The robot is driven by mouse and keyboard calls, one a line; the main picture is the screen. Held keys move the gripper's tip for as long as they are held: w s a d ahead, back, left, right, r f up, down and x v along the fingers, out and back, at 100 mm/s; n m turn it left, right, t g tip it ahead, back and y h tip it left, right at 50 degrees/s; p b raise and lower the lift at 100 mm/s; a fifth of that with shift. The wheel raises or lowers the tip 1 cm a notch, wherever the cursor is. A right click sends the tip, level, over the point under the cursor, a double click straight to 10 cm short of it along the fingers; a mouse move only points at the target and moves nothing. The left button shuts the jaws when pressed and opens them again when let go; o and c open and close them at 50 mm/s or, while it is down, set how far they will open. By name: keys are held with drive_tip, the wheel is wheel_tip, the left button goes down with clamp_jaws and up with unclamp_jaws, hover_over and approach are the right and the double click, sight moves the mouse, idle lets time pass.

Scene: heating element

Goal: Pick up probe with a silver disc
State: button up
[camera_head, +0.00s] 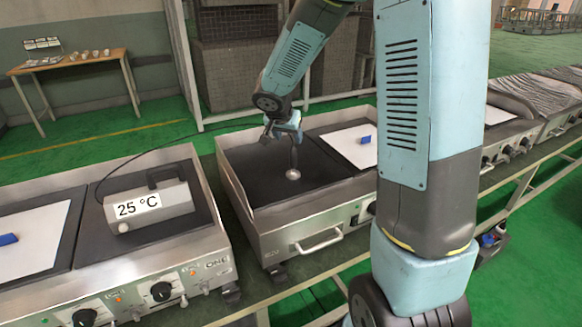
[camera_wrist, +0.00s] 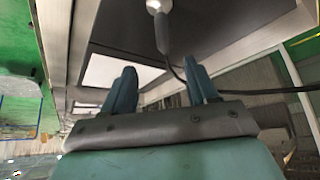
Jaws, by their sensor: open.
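The probe with a silver disc (camera_head: 293,174) is at the dark plate of the middle heating unit, its disc low and its thin handle rising toward my gripper (camera_head: 284,128). In the wrist view the probe's grey handle (camera_wrist: 163,33) and the silver disc (camera_wrist: 158,5) show at the top centre, just beyond my fingertips. My gripper (camera_wrist: 158,68) is open with nothing between its fingers except a black cable, which runs from the handle near the right finger. Whether the disc touches the plate is hard to tell.
A grey readout box (camera_head: 149,204) marked 25 °C sits on the left heating unit (camera_head: 200,247), joined to the black cable. White sheets with blue blocks (camera_head: 365,139) lie on neighbouring plates. The middle unit (camera_head: 320,231) has raised metal edges. A wooden table (camera_head: 75,66) stands far back.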

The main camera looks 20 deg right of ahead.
sight(292, 152)
drive_tip(key=x, duration=0.8)
drive_tip(key=shift+w+f, duration=0.2)
drive_tip(key=shift+f, duration=0.1)
drive_tip(key=shift+x, duration=2.65)
drive_tip(key=shift+w+a, duration=0.1)
drive_tip(key=shift+a, duration=0.1)
drive_tip(key=shift+c, duration=0.4)
clamp_jaws()
